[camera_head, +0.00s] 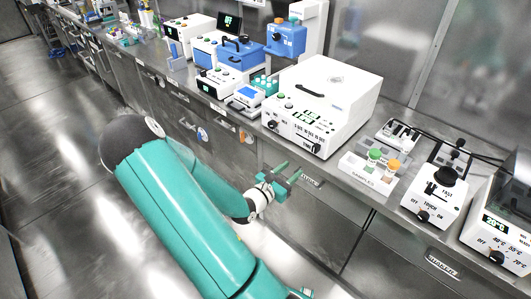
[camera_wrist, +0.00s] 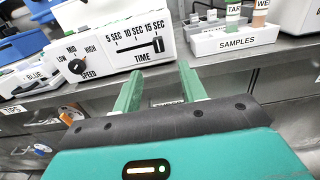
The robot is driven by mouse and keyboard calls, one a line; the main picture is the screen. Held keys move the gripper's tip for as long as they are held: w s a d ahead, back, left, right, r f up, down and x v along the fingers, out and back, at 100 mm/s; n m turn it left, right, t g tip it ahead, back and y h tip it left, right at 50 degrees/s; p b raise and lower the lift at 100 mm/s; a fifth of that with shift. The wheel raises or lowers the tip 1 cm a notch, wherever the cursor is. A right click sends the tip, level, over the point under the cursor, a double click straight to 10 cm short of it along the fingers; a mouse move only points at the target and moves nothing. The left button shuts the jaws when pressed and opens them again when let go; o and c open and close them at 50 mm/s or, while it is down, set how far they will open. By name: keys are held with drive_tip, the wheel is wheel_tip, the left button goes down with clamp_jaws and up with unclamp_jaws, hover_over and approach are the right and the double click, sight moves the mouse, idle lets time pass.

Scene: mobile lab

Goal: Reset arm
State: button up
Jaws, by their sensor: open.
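My teal arm reaches from the bottom of the head view toward the steel bench. My gripper (camera_head: 284,178) is open and empty just in front of the bench edge, below the white centrifuge-like box with dials. In the wrist view, the two green fingers of my gripper (camera_wrist: 162,90) stand apart with nothing between them. They point at the bench front, between the white box with the TIME slider (camera_wrist: 140,45) and the SAMPLES rack (camera_wrist: 235,40). The gripper touches nothing that I can make out.
Blue and white devices stand further left. The floor (camera_head: 60,160) at left is clear.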

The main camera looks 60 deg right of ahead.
drive_tip(key=w+a+r+m+t+y, duration=0.1)
drive_tip(key=a+r+m+y, duration=0.4)
drive_tip(key=a, duration=0.9)
drive_tip(key=w+a+r+m+t+y, duration=0.2)
drive_tip(key=a+r+m+t+y, duration=0.2)
drive_tip(key=a+r+y, duration=0.3)
drive_tip(key=w+a+r+m+t+y, duration=0.1)
drive_tip(key=a+r+m+t+y, duration=0.2)
drive_tip(key=a+r, duration=0.9)
drive_tip(key=a+m+y, duration=0.2)
drive_tip(key=a+m, duration=0.2)
drive_tip(key=a, duration=0.5)
drive_tip(key=shift+w+a+y, duration=0.25)
drive_tip(key=shift+a+y, duration=0.15)
drive_tip(key=shift+f, duration=0.1)
drive_tip(key=shift+c, duration=0.6)
